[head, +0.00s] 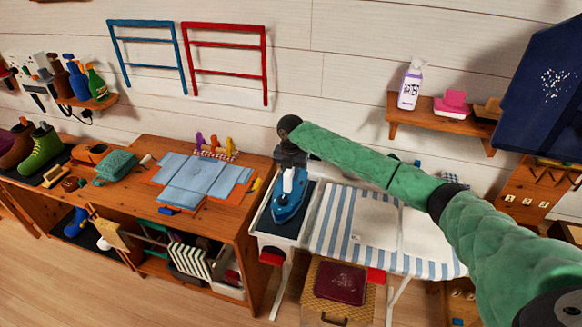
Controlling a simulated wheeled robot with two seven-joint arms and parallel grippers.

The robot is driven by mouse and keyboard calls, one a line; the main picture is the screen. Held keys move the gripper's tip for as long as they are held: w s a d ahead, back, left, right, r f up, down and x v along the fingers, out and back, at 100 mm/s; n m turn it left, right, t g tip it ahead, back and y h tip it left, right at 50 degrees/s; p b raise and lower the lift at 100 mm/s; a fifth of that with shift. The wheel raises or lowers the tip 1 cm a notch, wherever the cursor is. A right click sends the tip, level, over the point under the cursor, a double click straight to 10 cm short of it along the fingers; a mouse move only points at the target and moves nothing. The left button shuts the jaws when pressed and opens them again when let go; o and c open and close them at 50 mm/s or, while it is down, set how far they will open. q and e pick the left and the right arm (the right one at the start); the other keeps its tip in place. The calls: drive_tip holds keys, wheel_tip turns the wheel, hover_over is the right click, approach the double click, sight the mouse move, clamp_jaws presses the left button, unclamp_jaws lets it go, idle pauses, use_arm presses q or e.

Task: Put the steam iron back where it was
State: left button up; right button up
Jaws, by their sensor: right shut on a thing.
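The blue steam iron (286,207) with a white part stands at the left end of the ironing board, over a dark rest panel (265,222) in a white frame. I cannot tell whether it touches the panel. My right arm reaches in from the right, and my right gripper (291,168) points down and is shut on the top of the iron. The fingertips are small and partly hidden. The ironing board (336,218) has a blue and white striped cover. My left gripper is out of view.
A wooden bench (240,222) with folded blue cloth (197,177) stands close left of the iron. A flat pale cloth (375,222) lies on the board. A wicker basket (312,312) stands below. A wall shelf (420,132) holds a spray bottle (410,88).

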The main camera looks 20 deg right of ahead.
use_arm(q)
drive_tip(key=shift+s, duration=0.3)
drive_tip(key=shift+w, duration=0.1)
use_arm(e)
drive_tip(key=shift+f, duration=0.35)
drive_tip(key=o, duration=0.6)
drive_tip(key=shift+f, duration=0.15)
drive_tip(key=o, duration=0.4)
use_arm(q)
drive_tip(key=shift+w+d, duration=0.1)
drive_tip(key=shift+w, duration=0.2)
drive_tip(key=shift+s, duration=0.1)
